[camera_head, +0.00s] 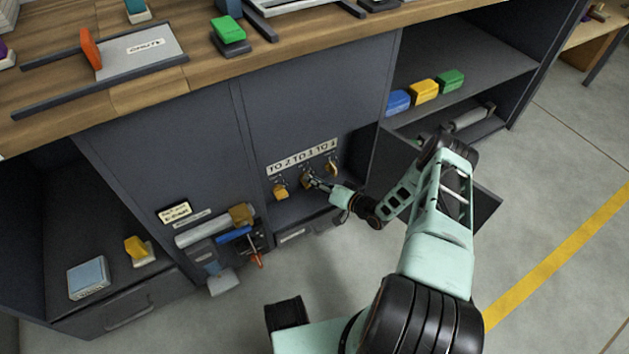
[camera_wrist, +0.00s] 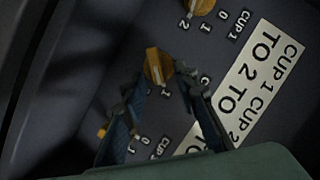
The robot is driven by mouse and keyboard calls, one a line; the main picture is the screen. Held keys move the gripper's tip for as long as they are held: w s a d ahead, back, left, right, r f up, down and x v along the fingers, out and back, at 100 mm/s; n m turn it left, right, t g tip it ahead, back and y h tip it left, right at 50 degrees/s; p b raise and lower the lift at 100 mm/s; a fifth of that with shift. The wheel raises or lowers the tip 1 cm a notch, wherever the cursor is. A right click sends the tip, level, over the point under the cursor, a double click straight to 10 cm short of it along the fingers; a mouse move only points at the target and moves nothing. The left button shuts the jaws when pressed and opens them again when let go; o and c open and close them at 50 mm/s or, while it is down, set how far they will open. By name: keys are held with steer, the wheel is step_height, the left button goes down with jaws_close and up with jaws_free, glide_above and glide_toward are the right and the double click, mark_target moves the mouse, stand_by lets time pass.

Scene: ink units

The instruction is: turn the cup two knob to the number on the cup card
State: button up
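Three yellow knobs sit in a row on a dark panel inside the cabinet. The middle one, the cup two knob (camera_head: 307,180), also shows in the wrist view (camera_wrist: 157,66); its pointed number cannot be read. My gripper (camera_head: 316,183) is at this knob. In the wrist view my gripper (camera_wrist: 162,80) has its fingertips apart, one on each side of the knob; contact cannot be told. The white cup card (camera_head: 302,157) is above the knobs. In the wrist view the card (camera_wrist: 250,95) reads "CUP 1 CUP 2" and "TO 2 TO", the rest being hidden.
The left knob (camera_head: 280,193) and right knob (camera_head: 333,168) flank the middle one closely. An open drawer or door panel (camera_head: 484,205) stands right of my wrist. A rack of tools (camera_head: 215,235) hangs to the left. Blue, yellow and green blocks (camera_head: 424,91) lie on the right shelf.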

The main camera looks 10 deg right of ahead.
steer(key=v, duration=1.2)
